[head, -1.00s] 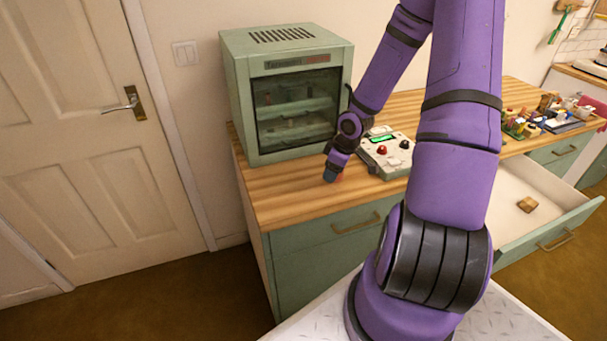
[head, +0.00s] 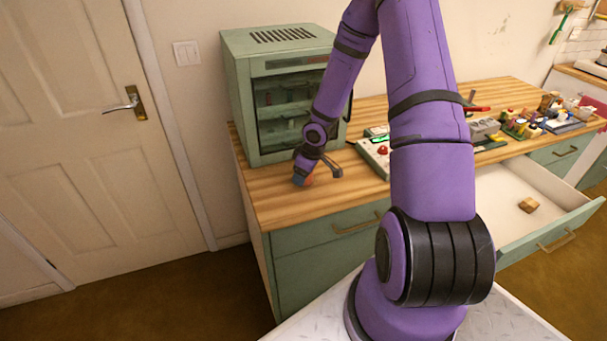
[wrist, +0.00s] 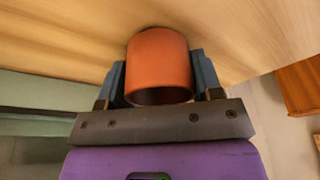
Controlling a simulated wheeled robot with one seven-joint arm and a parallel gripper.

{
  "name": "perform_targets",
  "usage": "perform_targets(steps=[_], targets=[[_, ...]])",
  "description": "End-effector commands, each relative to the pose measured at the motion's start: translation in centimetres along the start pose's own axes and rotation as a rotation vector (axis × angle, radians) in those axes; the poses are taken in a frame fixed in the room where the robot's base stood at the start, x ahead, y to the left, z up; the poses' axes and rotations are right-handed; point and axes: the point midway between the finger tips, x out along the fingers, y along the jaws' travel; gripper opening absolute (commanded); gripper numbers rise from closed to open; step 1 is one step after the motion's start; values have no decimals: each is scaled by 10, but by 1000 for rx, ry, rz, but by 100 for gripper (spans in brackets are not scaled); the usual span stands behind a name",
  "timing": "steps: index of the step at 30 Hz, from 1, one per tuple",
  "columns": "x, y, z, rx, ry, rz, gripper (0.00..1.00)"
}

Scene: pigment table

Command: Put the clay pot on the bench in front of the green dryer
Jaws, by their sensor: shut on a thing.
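The clay pot (wrist: 158,62) is orange and sits between the two blue fingers of my gripper (wrist: 160,82) in the wrist view. My gripper is shut on it. In the head view my gripper (head: 304,178) is low over the wooden bench (head: 275,205), in front of the green dryer (head: 240,100). Only a small orange patch of the pot (head: 309,180) shows there, the rest hidden by the gripper. I cannot tell whether the pot touches the bench. The dryer has a dark glass front with shelves behind it.
A control box (head: 375,150) with a red knob stands right of my gripper, partly behind my arm. An open drawer (head: 540,215) holds a small brown block (head: 528,205). Several small bottles (head: 520,125) crowd the bench's right part. The bench's front left is clear.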

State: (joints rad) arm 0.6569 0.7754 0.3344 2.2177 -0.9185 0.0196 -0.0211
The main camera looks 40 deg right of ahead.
Motion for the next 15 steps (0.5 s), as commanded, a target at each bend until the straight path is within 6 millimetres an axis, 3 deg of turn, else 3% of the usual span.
perform_targets(steps=[8, 9, 12, 15], targets=[[2, 0, 1, 0, -1, 0, 28], [3, 0, 1, 0, -1, 0, 69], [2, 0, 1, 0, -1, 0, 86], [2, 0, 1, 0, -1, 0, 86]])
